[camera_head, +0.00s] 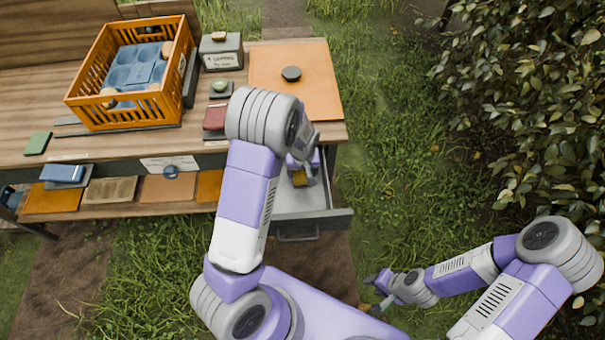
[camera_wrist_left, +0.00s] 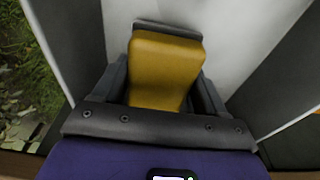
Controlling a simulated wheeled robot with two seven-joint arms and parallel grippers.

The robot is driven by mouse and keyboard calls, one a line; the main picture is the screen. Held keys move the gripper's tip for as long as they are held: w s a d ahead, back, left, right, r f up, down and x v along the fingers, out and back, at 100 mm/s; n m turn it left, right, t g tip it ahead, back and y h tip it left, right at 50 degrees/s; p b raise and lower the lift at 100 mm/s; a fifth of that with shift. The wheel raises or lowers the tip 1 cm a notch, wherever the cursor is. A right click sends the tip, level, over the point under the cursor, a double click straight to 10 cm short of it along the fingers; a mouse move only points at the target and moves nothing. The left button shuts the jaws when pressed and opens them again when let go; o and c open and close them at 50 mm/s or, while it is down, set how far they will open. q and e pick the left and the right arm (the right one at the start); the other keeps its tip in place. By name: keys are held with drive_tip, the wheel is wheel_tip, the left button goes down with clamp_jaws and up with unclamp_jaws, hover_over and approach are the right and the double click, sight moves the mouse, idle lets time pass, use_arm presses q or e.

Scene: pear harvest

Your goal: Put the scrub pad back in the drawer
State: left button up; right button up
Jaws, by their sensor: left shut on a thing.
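The scrub pad (camera_wrist_left: 165,65), yellow with a dark grey far edge, sits between the fingers of my left gripper (camera_wrist_left: 160,95). In the head view the pad (camera_head: 299,178) shows small at the tip of my left gripper (camera_head: 302,172). The grey drawer (camera_head: 318,222) is pulled out at the right end of the bench. The pad is over or inside it; its pale floor and walls surround the pad in the wrist view. I cannot tell whether the pad touches the floor. My right gripper (camera_head: 378,290) is low at the front right, its fingers too small to judge.
An orange crate (camera_head: 100,122) stands on the wooden bench (camera_head: 40,105). A grey labelled box (camera_head: 222,58) and an orange mat with a dark disc (camera_head: 300,85) are behind the drawer. A lower shelf holds several flat pads. Grass is open right of the drawer; a bush fills the far right.

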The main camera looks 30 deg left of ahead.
sight(303, 175)
use_arm(q)
drive_tip(key=shift+s+d+f, duration=0.1)
drive_tip(key=shift+f, duration=0.3)
drive_tip(key=shift+f, duration=0.15)
drive_tip(key=o, duration=1)
drive_tip(key=shift+r, duration=0.3)
drive_tip(key=r+p, duration=0.1)
drive_tip(key=r, duration=0.3)
drive_tip(key=s+r+p, duration=0.1)
drive_tip(key=r, duration=0.2)
drive_tip(key=r+p, duration=0.2)
drive_tip(key=r, duration=0.2)
drive_tip(key=shift+s+d+r, duration=0.2)
drive_tip(key=shift+d+r, duration=0.15)
drive_tip(key=shift+d, duration=0.05)
